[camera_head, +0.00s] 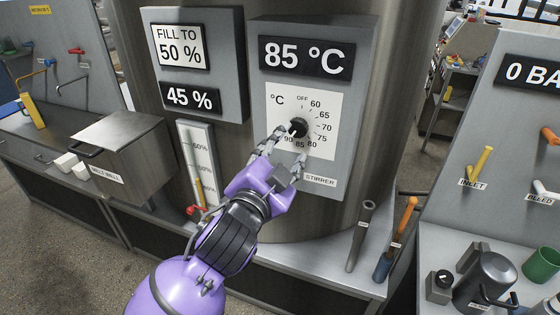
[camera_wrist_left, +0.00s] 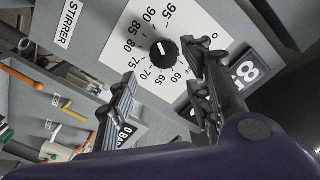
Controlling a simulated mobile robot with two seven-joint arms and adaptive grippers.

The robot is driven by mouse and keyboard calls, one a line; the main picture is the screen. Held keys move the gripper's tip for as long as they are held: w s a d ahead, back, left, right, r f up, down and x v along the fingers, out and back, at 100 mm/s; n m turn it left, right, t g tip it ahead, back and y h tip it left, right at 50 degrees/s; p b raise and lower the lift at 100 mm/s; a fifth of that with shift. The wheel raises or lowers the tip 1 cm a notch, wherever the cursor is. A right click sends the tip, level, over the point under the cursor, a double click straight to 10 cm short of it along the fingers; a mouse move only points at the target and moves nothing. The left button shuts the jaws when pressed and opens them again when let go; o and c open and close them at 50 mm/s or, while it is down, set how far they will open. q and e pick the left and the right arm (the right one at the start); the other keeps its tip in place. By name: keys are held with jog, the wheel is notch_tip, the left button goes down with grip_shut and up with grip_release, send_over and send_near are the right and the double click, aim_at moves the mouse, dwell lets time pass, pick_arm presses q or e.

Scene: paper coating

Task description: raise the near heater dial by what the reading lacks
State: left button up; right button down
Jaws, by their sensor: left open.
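The heater dial is a black round knob (camera_head: 298,127) on a white scale plate (camera_head: 327,153) marked OFF and then from 60 upward in °C. Above it the heater display (camera_head: 307,58) reads 85 °C. The knob (camera_wrist_left: 165,53) also shows in the left wrist view with a small white mark on it; I cannot read exactly which number the mark meets. My left gripper (camera_head: 287,146) is open in front of the plate, its fingers apart at the knob's lower side. In the left wrist view the fingers (camera_wrist_left: 165,62) stand on either side of the knob, with no visible grip.
Left of the heater panel, a fill panel reads FILL TO 50 % (camera_head: 180,45) and 45 % (camera_head: 191,97), above a level gauge (camera_head: 198,160). A STIRRER label (camera_head: 320,182) sits below the dial. Handles (camera_head: 402,225) stand at the lower right. A grey box (camera_head: 118,150) stands left.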

pick_arm(q)
jog(key=shift+v, duration=2.25)
